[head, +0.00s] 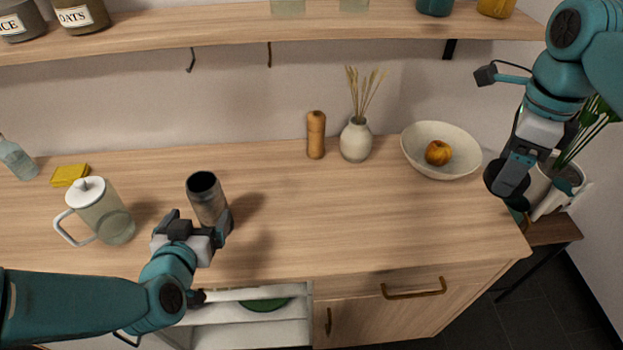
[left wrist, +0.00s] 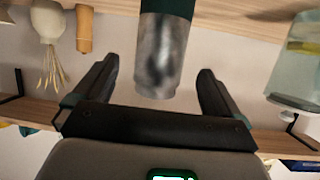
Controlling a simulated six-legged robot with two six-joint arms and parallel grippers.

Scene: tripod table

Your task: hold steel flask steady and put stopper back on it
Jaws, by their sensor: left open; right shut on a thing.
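The steel flask (head: 207,205) stands upright on the counter, its dark mouth open at the top. My left gripper (head: 198,224) is open at the flask's near side, one finger to each side. In the left wrist view, which is upside down, the flask (left wrist: 162,60) lies between the spread fingers (left wrist: 157,78), with gaps on both sides. My right gripper (head: 510,172) is at the far right, raised near the counter's right end.
A glass pitcher with white lid (head: 112,215) stands left of the flask. A wooden mill (head: 316,135), a vase (head: 356,140) and a bowl (head: 415,145) with an orange fruit stand at the back. The counter between flask and bowl is clear. A shelf (head: 230,30) runs above.

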